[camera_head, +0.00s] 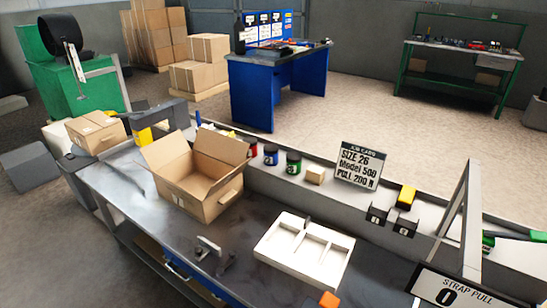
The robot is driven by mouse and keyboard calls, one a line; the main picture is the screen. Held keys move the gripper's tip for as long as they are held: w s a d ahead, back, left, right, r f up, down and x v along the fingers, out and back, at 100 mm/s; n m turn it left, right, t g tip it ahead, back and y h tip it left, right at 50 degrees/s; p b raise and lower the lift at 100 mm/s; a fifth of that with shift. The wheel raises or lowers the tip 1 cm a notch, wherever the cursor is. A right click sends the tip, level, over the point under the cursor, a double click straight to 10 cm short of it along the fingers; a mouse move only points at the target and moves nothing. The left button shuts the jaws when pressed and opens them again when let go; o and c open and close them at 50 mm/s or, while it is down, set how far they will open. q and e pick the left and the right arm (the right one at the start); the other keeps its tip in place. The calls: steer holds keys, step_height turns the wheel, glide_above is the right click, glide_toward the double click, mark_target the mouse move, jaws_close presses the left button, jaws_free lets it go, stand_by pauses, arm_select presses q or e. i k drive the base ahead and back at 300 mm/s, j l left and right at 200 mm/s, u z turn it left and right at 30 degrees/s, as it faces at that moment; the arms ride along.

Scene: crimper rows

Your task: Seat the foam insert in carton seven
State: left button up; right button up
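An open cardboard carton (197,190) stands upright on the dark workbench, left of centre, with its flaps spread outward. No number is readable on it. A white insert (341,266), with several recesses divided by thin walls, lies flat on the bench to the right of the carton and apart from it. A small dark upright piece (307,222) shows at its back edge; I cannot tell what it is.
A closed carton (96,131) sits at the left end. Colored jars (293,162), a small block (315,175), and a job card (360,167) line the back ledge. A strap-pull display (450,292) stands front right.

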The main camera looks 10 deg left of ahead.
mark_target(196, 172)
steer(key=i+j+z, duration=0.2)
steer(key=j, duration=0.75)
steer(key=j+z, duration=0.2)
steer(key=j, duration=0.7)
